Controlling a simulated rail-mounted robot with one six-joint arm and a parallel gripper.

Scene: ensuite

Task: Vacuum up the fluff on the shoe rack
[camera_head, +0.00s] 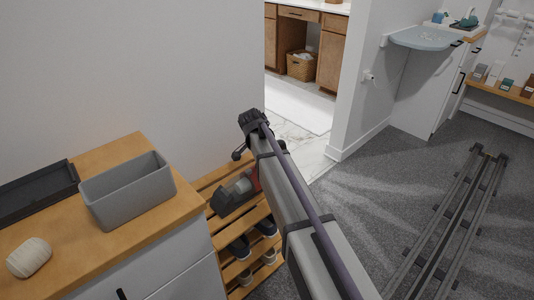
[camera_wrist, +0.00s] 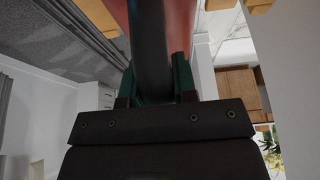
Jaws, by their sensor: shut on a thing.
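A handheld vacuum (camera_head: 236,192) with a dark nozzle end and a red part is at the top of the wooden shoe rack (camera_head: 213,178), partly hidden behind my arm. In the wrist view, my gripper (camera_wrist: 157,80) has green fingers on either side of the vacuum's dark handle (camera_wrist: 149,40), with its red body behind, and is shut on it. My gripper is hidden by my arm in the head view. I cannot tell whether the nozzle touches the slats. I cannot make out any fluff.
A wooden-topped cabinet (camera_head: 120,242) stands left of the rack, with a grey bin (camera_head: 127,190), a black tray (camera_head: 36,194) and a pale rounded object (camera_head: 29,257). Dark shoes (camera_head: 240,248) sit on lower shelves.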

